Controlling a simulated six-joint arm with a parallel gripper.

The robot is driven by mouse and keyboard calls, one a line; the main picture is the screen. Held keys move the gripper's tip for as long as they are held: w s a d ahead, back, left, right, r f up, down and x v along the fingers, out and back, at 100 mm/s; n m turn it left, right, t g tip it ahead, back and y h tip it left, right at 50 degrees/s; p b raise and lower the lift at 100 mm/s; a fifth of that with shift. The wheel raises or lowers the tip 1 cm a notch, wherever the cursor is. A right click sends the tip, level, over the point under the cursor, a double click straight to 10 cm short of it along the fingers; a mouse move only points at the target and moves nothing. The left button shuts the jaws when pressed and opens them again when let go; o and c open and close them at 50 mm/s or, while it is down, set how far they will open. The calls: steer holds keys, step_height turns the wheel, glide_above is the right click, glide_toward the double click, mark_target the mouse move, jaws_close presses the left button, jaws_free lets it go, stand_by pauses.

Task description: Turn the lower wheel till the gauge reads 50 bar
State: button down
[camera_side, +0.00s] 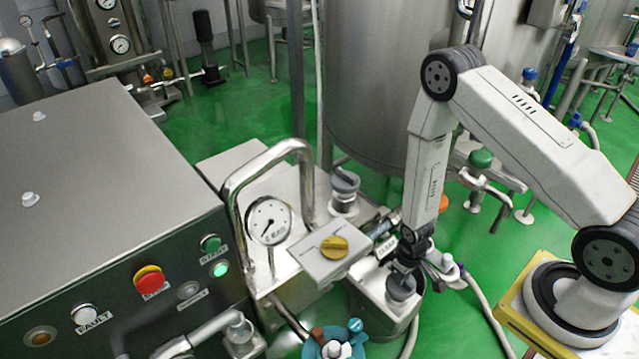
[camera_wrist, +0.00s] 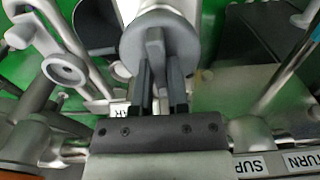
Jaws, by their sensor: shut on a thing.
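The lower wheel (camera_side: 401,289) is a grey knob on top of a metal block at the lower middle of the side view. In the wrist view it is a grey disc (camera_wrist: 183,40) with a raised bar across it. My gripper (camera_side: 403,272) is over this wheel, pointing down. In the wrist view my gripper (camera_wrist: 158,85) has its two dark fingers on either side of the bar, shut on it. The gauge (camera_side: 269,221) has a white round face. Its dark needle points to the lower left; the numbers are too small to read.
A second grey wheel (camera_side: 345,183) stands further back. A bent metal handle (camera_side: 232,190) rises around the gauge. A box with a yellow knob (camera_side: 334,247) sits left of my gripper. The control cabinet (camera_side: 90,180) fills the left, with a red button (camera_side: 149,279).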

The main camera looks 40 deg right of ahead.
steer(key=shift+m, duration=0.4)
steer(key=m, duration=0.4)
steer(key=shift+m, duration=2)
steer(key=c, duration=0.6)
jaws_free()
steer(key=shift+r, duration=0.2)
steer(key=shift+r, duration=3.7)
